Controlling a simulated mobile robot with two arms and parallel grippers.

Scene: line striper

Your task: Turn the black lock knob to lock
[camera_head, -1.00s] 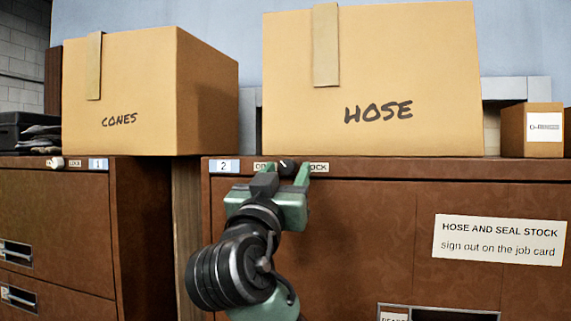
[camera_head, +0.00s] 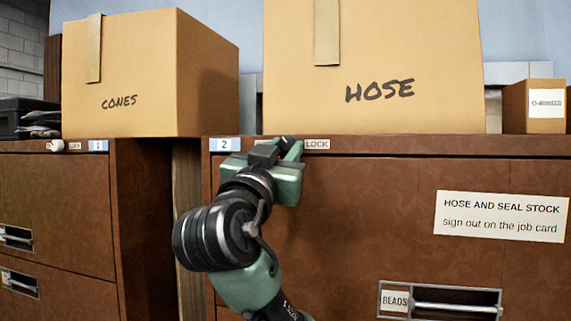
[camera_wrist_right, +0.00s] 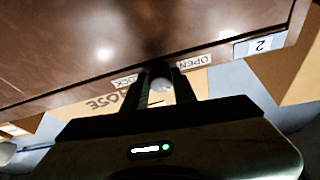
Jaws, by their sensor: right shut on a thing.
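The black lock knob (camera_head: 287,140) is on the top rail of the brown cabinet marked 2, between its label at left, mostly hidden by my gripper, and the LOCK label (camera_head: 317,144). My right gripper (camera_head: 282,148) is shut on the knob from the front and hides much of it. In the right wrist view the fingers (camera_wrist_right: 161,86) stand on both sides of the knob, between the OPEN (camera_wrist_right: 194,62) and LOCK labels. The direction of the knob's pointer cannot be read now. My left gripper is not in view.
A HOSE box (camera_head: 380,80) stands on the cabinet (camera_head: 360,190) just above the knob. A CONES box (camera_head: 120,85) stands on the cabinet at left, which has a pale knob (camera_head: 57,145). A BEADS drawer handle (camera_head: 455,308) is lower right. The front right of the knob is clear.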

